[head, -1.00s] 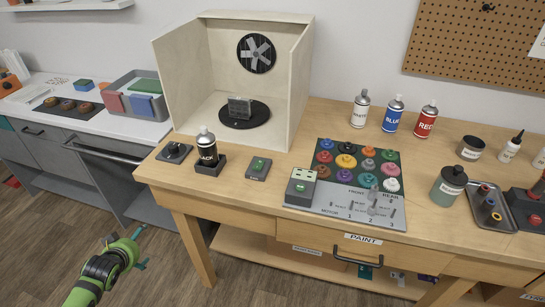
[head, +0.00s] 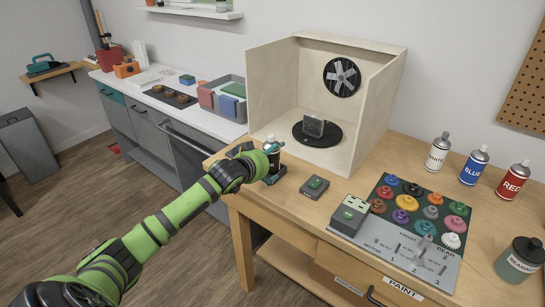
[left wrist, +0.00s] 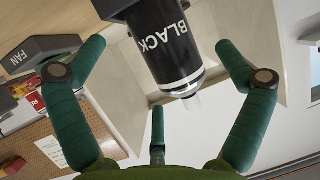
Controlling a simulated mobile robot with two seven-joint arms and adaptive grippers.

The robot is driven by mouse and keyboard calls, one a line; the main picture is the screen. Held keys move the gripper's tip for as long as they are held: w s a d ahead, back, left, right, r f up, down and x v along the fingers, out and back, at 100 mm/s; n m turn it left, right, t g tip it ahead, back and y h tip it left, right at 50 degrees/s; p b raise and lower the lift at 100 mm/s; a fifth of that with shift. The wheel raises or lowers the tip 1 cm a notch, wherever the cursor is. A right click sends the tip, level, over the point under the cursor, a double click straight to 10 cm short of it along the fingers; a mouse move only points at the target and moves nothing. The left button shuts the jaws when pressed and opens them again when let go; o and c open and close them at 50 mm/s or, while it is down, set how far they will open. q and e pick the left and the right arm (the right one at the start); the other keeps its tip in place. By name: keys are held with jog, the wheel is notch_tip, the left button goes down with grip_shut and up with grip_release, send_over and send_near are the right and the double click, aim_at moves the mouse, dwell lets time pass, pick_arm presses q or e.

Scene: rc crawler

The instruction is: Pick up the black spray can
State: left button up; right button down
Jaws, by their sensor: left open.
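The black spray can (head: 272,146) stands near the left front of the wooden workbench, mostly hidden behind my left gripper (head: 270,166) in the head view. In the left wrist view the can (left wrist: 168,40) appears inverted, with its BLACK label and pale nozzle clear. Its other end is at a dark holder (left wrist: 112,5). The green fingers of my left gripper (left wrist: 160,50) are spread apart on either side of the can, with visible gaps; the gripper is open and holds nothing. My right gripper is in neither view.
A small box with a green button (head: 315,186) sits close to the right of the gripper. Behind stands the open spray booth (head: 270,75) with a turntable (head: 303,138). White, blue (head: 474,166) and red cans stand further right.

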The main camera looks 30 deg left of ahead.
pick_arm(q)
jog(key=shift+x, duration=1)
jog(key=c, duration=1.4)
